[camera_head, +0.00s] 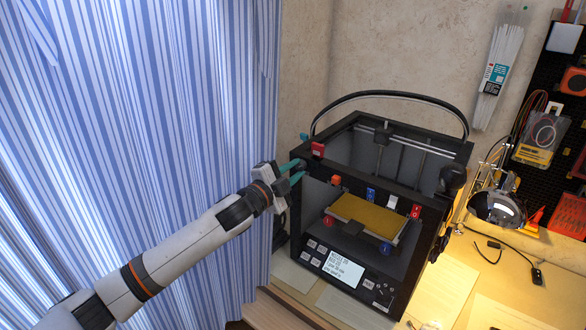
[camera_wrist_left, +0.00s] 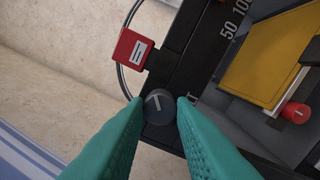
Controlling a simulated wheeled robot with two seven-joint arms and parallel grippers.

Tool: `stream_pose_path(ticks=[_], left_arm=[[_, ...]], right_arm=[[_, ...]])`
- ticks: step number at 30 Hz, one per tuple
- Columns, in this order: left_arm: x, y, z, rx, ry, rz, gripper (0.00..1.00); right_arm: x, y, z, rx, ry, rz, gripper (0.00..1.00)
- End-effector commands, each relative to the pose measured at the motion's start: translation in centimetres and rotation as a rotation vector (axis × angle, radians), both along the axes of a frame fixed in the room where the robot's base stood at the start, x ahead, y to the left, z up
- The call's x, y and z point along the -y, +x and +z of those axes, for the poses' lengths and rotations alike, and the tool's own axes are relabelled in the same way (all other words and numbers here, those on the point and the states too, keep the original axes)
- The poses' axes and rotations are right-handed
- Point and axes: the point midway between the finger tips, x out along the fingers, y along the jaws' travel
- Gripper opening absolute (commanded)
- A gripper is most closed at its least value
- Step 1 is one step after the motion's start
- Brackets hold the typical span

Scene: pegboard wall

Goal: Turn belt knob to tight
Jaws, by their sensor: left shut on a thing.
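The belt knob (camera_wrist_left: 158,107) is a round dark grey knob with a pale mark on its face, at the printer's upper left front corner. My left gripper (camera_head: 298,170) has two teal fingers that reach the corner from the left. In the left wrist view its fingertips lie on either side of the knob, shut on it. In the head view the fingers mostly hide the knob. The black 3D printer (camera_head: 390,140) stands on the table. My right gripper is in neither view.
A red tag (camera_wrist_left: 132,50) sits beside the knob on the printer's top. The printer has a yellow bed (camera_head: 363,215) and a lit screen (camera_head: 345,267). A silver lamp (camera_head: 497,207) stands to the right. A striped curtain (camera_head: 150,120) hangs at left.

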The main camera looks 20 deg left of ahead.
Motion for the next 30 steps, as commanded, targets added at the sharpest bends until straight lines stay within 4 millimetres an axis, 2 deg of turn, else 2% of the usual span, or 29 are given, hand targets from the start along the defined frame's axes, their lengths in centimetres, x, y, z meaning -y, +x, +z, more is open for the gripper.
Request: stream_pose_path(ticks=[12,28,29,30], left_arm=[[0.01,0.0,0.1,0.063,0.17,0.0,0.0],[0.02,0.0,0.04,0.07,0.191,0.0,0.0],[0.02,0.0,0.04,0.07,0.191,0.0,0.24],[0.02,0.0,0.04,0.07,0.191,0.0,0.31]], right_arm=[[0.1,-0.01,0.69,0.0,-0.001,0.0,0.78],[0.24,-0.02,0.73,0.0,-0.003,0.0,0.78],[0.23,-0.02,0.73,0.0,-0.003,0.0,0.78],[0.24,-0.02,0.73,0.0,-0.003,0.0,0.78]])
